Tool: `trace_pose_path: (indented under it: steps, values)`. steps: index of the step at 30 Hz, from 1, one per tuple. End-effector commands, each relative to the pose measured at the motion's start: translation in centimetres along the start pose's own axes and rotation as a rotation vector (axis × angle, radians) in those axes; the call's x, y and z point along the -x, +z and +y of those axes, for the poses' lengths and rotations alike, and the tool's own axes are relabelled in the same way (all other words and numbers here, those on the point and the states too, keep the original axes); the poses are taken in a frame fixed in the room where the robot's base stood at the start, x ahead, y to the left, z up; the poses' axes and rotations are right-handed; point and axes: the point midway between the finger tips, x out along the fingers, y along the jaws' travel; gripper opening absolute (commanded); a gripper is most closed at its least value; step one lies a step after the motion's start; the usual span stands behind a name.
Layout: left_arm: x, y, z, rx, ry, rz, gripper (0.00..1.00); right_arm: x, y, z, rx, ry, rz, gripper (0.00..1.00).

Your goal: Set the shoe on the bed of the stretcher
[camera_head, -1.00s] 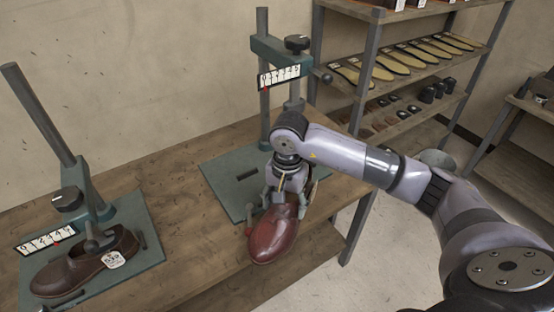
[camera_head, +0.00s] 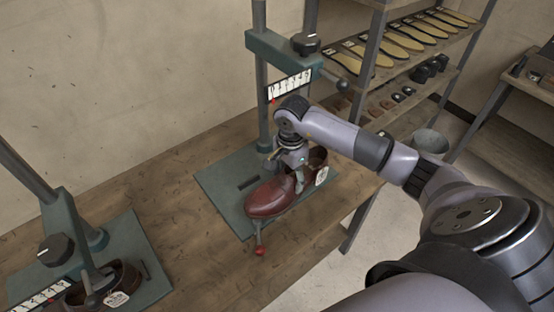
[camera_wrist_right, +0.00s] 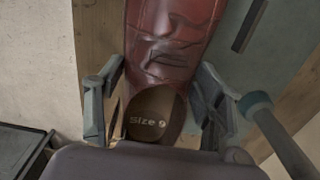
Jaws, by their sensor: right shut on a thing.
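The glossy red-brown shoe (camera_head: 270,199) is over the teal bed (camera_head: 218,182) of the right-hand stretcher, its toe pointing left and its heel with a white tag to the right. Whether its sole touches the bed is hard to tell. My right gripper (camera_head: 295,180) is shut on the shoe from above, near its opening. In the right wrist view the fingers (camera_wrist_right: 160,85) straddle the shoe (camera_wrist_right: 168,40), and an insole marked "Size 9" shows inside. My left gripper is not in view.
A second stretcher (camera_head: 62,222) at lower left holds a dark brown shoe (camera_head: 122,281). The right stretcher's upright and head (camera_head: 285,58) stand behind my gripper. A red-knobbed lever (camera_head: 260,250) sticks out in front. Shelves with soles (camera_head: 400,40) stand behind.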

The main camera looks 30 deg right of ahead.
Motion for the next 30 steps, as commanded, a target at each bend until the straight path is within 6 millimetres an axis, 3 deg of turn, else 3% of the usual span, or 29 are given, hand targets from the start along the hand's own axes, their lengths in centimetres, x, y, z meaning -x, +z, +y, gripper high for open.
trace_pose_path:
  steps: [7,17,22,30]
  values:
    - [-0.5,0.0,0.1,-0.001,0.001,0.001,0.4,-0.3,0.1,-0.8,0.001,-0.003,-0.001,0.19]
    - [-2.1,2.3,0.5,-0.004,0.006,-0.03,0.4,-1.3,0.1,-3.8,0.0,-0.003,-0.001,0.19]
    - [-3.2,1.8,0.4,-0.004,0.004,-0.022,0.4,-2.0,0.1,-5.2,0.002,-0.002,0.0,0.19]
    - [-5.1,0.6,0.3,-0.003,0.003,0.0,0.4,-4.1,0.1,-5.0,0.003,-0.002,0.001,0.19]
